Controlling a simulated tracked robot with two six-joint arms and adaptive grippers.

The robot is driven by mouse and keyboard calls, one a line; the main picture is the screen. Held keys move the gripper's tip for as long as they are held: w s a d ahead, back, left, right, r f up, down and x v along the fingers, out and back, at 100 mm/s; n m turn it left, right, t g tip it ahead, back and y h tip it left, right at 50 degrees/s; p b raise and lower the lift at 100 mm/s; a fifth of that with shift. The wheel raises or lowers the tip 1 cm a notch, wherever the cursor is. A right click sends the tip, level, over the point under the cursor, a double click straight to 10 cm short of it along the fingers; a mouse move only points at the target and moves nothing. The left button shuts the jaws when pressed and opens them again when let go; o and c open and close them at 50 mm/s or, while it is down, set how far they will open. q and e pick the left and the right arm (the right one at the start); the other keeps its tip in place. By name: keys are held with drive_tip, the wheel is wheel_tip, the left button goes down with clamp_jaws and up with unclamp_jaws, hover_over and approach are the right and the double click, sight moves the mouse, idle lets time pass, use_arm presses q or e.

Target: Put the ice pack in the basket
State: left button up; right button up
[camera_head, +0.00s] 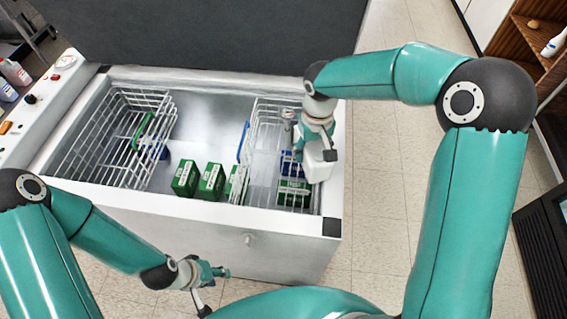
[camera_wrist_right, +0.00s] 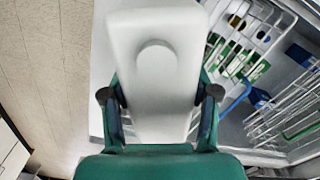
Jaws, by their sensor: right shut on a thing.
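The ice pack is a white block (camera_head: 319,170) held in my right gripper (camera_head: 315,154). The gripper is shut on it, with a finger on each side. In the right wrist view, the ice pack (camera_wrist_right: 155,75) stands out beyond the fingers (camera_wrist_right: 160,100). In the head view it appears over the right side of the right wire basket (camera_head: 262,115), near the chest's right rim. A second wire basket (camera_head: 105,135) hangs at the chest's left end. My left gripper (camera_head: 212,291) is open and empty in front of the chest.
The open white chest (camera_head: 230,212) holds several green boxes (camera_head: 211,181) between and in the baskets. Blue items (camera_head: 292,163) lie in the right basket. Bottles (camera_head: 14,72) stand at the far left. A wooden shelf (camera_head: 530,45) stands at the upper right.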

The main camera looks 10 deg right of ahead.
drive_tip(key=shift+w, duration=0.1)
drive_tip(key=shift+d+r, duration=0.1)
drive_tip(key=shift+w+a+f+n+b, duration=0.1)
drive_tip(key=shift+a+f+n+b, duration=0.1)
drive_tip(key=shift+n+b, duration=0.35)
drive_tip(key=shift+w+a+f+n+b, duration=0.15)
drive_tip(key=shift+n+b, duration=0.2)
drive_tip(key=shift+n, duration=0.3)
drive_tip(key=w+a+f+n+b, duration=0.1)
drive_tip(key=w+a+n+b, duration=0.15)
drive_tip(key=n+b, duration=1.55)
drive_tip(key=n, duration=1.1)
hover_over(278, 196)
wheel_tip(278, 196, down, 14)
drive_tip(key=r, duration=0.1)
drive_tip(key=shift+f+b, duration=0.8)
drive_tip(key=shift+f, duration=2.7)
